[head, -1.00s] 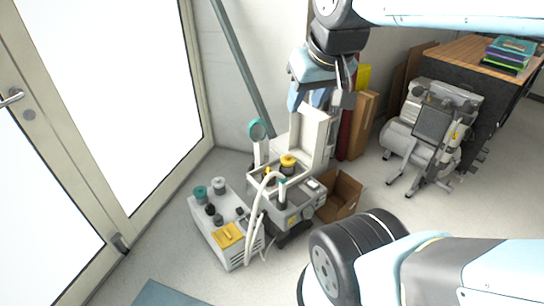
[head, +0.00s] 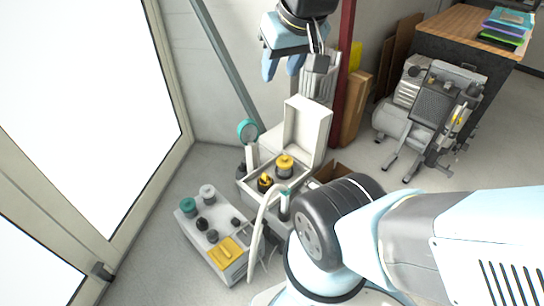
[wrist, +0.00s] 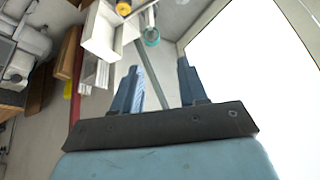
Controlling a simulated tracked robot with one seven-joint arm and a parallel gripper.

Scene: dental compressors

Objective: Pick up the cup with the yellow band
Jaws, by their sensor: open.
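A round yellow-banded item (head: 285,165), which looks like the cup, stands in the white open-lidded box (head: 315,128) on the floor unit. In the wrist view a yellow round shape (wrist: 123,8) shows at the top edge, partly cut off. A smaller yellow and black item (head: 265,182) sits beside it in the head view. My gripper (head: 282,66) is open and empty, up and behind the box, with its fingers pointing down. In the wrist view its two blue fingers (wrist: 158,66) are apart with nothing between them.
A white unit with knobs and a yellow panel (head: 226,250) stands left of the box, with a pale hose (head: 257,225) in front. A teal-rimmed gauge (head: 248,131) rises beside the box. A grey compressor (head: 430,115) stands right.

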